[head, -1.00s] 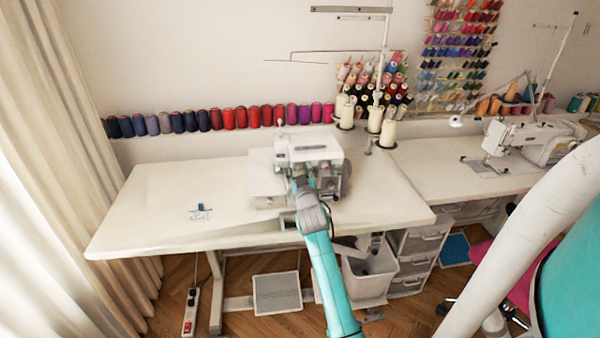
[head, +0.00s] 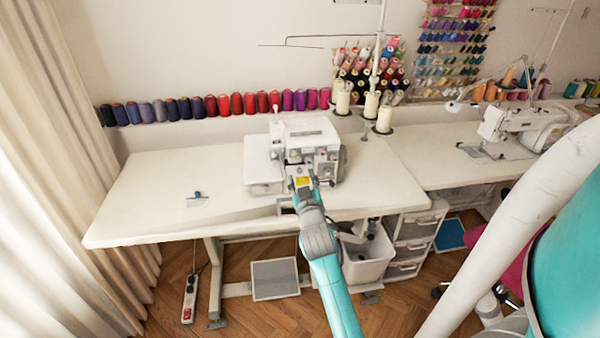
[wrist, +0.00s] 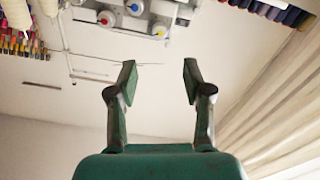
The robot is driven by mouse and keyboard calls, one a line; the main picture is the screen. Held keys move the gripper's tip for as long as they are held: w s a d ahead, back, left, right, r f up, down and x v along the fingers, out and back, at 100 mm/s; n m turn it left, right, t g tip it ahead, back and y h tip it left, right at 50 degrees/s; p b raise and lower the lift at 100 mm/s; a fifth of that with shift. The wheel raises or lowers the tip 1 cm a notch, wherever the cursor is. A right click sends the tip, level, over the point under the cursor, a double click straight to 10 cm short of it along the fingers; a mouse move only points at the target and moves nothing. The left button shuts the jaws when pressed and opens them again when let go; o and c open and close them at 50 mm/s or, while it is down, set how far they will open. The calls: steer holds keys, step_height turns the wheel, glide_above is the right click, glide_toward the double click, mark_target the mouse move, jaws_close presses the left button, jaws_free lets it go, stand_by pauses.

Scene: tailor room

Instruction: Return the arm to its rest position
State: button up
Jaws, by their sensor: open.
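My teal arm reaches up from the bottom of the head view toward the white overlock machine (head: 312,150) on the white table (head: 150,185). My gripper (head: 303,178) shows small at the arm's end, in front of the machine's lower front. In the wrist view my gripper (wrist: 158,82) is open, its two dark green fingers wide apart with nothing between them. The wrist picture looks upside down, with part of the machine (wrist: 155,14) at its top, beyond the fingertips. I cannot tell exactly how far the fingertips are from the machine.
A white bin (head: 366,258) and a drawer unit (head: 412,243) stand under the table to the right of my arm. A second sewing machine (head: 522,128) is on the right-hand table. Thread cones (head: 370,104) stand behind the overlock machine. The table's left part is mostly clear.

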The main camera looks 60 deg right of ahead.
steer(key=shift+s+a, duration=0.2)
steer(key=shift+a, duration=0.05)
stand_by(0.5)
steer(key=s+a+f+n+t+y, duration=0.1)
steer(key=s+a+f+y, duration=0.2)
steer(key=a, duration=0.6)
steer(key=s+a+f+n+t+y, duration=0.1)
steer(key=s+a+f+n+y, duration=0.1)
steer(key=s+a+f, duration=0.5)
steer(key=a+f+n+t+y, duration=0.1)
steer(key=a+f+y, duration=0.15)
steer(key=a, duration=0.85)
steer(key=s+a+r+n+y, duration=0.1)
steer(key=s+a+y, duration=0.2)
steer(key=s+a, duration=0.4)
steer(key=s+a+r+n+y, duration=0.1)
steer(key=s+a, duration=0.5)
steer(key=s, duration=0.8)
steer(key=shift+s+a+r+n+y, duration=0.4)
steer(key=shift+r+y, duration=0.35)
steer(key=shift+y, duration=0.4)
steer(key=shift+c, duration=0.2)
